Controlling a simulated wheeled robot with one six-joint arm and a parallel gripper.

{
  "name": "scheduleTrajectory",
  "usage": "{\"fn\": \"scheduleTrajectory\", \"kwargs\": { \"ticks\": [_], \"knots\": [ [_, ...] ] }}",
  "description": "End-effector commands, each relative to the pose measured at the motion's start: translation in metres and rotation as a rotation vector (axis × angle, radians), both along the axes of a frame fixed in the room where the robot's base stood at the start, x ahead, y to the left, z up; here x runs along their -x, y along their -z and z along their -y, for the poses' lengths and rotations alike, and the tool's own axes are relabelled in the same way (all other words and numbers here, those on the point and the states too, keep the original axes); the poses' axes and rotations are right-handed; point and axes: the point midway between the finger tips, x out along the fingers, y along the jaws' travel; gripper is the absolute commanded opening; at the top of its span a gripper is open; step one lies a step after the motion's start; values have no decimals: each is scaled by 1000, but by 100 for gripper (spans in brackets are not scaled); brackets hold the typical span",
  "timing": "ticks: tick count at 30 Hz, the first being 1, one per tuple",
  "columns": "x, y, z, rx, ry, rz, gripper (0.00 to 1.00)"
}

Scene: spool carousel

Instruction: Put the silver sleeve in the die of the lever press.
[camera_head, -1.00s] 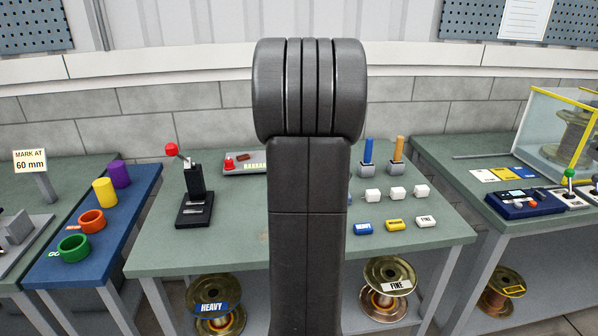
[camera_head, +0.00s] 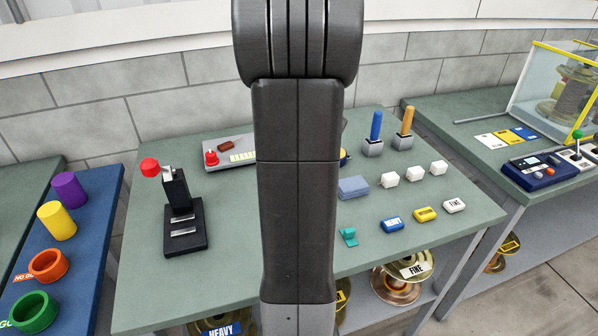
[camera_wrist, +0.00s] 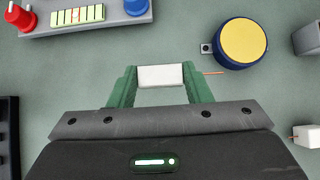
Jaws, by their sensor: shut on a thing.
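In the wrist view my gripper (camera_wrist: 160,88) has green fingers shut on a pale, short piece, apparently the silver sleeve (camera_wrist: 160,77). It lies crosswise between the fingertips. A thin copper end shows just outside the right finger; I cannot tell what it belongs to. The lever press (camera_head: 178,198) stands on the left of the middle table, with a red ball on its lever and a black base carrying silver pieces. Its die is too small to make out clearly. In the head view my arm hides the gripper and sleeve.
A grey panel (camera_wrist: 97,17) with red and blue knobs and a yellow-topped round thing (camera_wrist: 243,42) lie beyond the gripper. White blocks (camera_head: 390,180), coloured labelled blocks (camera_head: 392,223) and a teal piece (camera_head: 348,237) are on the right. Table left-front of my arm is clear.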

Motion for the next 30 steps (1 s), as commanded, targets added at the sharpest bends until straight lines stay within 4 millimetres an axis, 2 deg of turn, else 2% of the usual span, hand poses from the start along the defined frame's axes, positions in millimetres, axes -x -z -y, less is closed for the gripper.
{"fn": "scheduleTrajectory", "kwargs": {
  "ticks": [1, 3, 8, 15, 28, 29, 30],
  "knots": [
    [0, 15, 0, -2, 2, -4, 23],
    [0, 26, 0, -1, 1, -3, 23],
    [0, 40, 0, -1, 0, -1, 23],
    [0, 72, 0, -1, 1, -1, 23],
    [0, 77, 0, 0, 0, 0, 23],
    [0, 77, 0, 0, 0, 0, 48],
    [0, 76, 0, 0, 0, 0, 56]
  ]
}}
